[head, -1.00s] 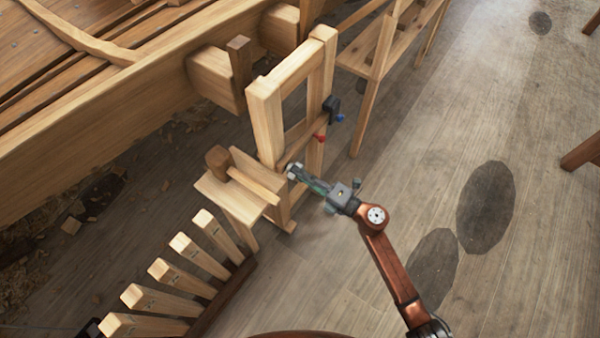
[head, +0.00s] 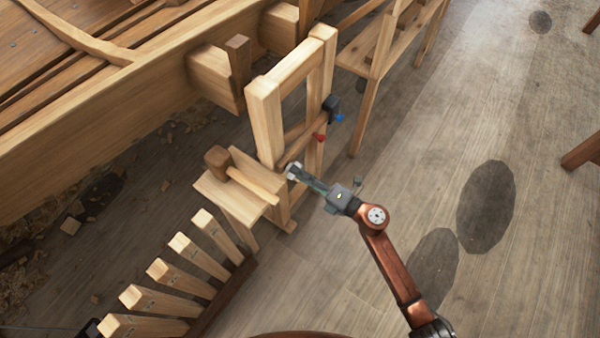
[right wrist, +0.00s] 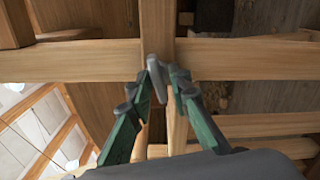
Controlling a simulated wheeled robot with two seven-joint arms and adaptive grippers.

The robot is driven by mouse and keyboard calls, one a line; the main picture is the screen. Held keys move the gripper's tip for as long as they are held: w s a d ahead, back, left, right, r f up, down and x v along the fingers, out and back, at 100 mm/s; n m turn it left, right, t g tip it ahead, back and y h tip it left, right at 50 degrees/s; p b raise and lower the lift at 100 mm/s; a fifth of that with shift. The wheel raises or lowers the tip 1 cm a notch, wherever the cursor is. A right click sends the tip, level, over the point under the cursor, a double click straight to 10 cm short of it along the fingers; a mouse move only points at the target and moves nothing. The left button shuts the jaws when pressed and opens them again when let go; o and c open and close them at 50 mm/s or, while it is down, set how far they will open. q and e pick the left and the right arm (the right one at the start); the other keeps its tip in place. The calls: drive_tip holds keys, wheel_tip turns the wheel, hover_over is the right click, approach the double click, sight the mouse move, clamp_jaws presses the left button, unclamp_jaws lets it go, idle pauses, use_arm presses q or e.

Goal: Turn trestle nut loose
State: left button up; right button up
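The wooden trestle (head: 266,125) stands upright left of centre in the head view, with a crossbar between its posts. My right gripper (head: 293,171) reaches in from the lower right, its grey fingertips at the lower part of the near post. In the right wrist view, the fingertips (right wrist: 168,72) are close together in front of a wooden post and a horizontal rail (right wrist: 240,60). A red knob (head: 320,137) and a blue knob (head: 340,118) show on the trestle. My left gripper is out of view.
A mallet (head: 217,158) lies on a small wooden shelf (head: 212,187) beside the trestle. Several upright wooden pieces (head: 190,250) stand in a rack at lower left. The plank hull (head: 110,110) fills the upper left.

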drive_tip(key=shift+o, duration=0.7)
drive_tip(key=v, duration=1.2)
